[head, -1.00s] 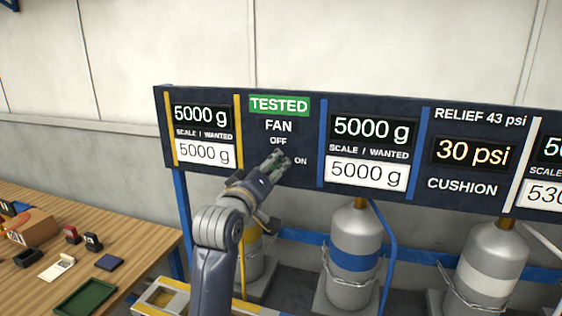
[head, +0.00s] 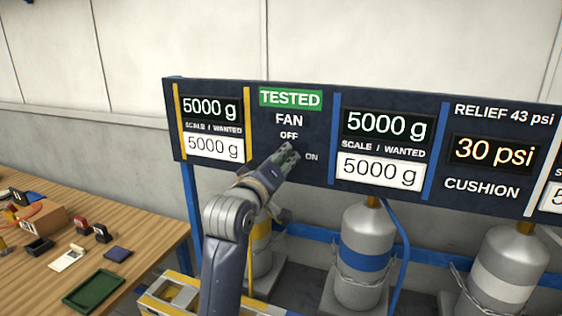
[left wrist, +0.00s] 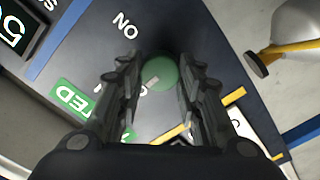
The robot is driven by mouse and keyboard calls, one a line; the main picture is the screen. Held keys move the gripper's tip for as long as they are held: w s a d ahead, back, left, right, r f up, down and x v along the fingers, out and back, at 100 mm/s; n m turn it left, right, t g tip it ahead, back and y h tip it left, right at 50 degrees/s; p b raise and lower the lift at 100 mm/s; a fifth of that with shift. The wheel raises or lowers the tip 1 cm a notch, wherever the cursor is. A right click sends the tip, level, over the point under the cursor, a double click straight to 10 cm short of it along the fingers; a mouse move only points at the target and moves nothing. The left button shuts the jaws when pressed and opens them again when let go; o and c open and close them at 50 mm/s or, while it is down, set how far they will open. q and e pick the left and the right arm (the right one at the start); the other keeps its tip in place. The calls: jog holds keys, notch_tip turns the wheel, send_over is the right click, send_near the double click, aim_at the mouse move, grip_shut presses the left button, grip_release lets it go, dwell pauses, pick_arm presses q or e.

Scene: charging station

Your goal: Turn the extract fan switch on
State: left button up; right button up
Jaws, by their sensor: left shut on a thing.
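The fan panel (head: 262,140) is a dark board section marked FAN, with OFF above and ON to the right, under a green TESTED sign (head: 290,98). In the left wrist view the fan switch (left wrist: 161,70) is a round green knob between my fingers. A small pale mark shows near its lower edge; I cannot tell the switch's setting. My left gripper (head: 290,154) is at the switch, just below OFF and left of ON, and shut on it. It hides the switch in the head view. My right gripper is not in view.
Scale readouts (head: 386,130) flank the fan panel, and a 30 psi gauge (head: 494,152) is further right. Gas cylinders (head: 366,250) stand below the board. A wooden table (head: 140,248) with a green tray (head: 93,291) and small items is at left.

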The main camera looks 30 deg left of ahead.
pick_arm(q)
jog(key=shift+r+m+p, duration=0.15)
jog(key=shift+m+p, duration=3.9)
jog(key=shift+m, duration=4.85)
jog(key=o, duration=1.1)
jog(key=shift+w, duration=0.1)
jog(key=shift+c, duration=0.2)
jog(key=shift+w, duration=0.15)
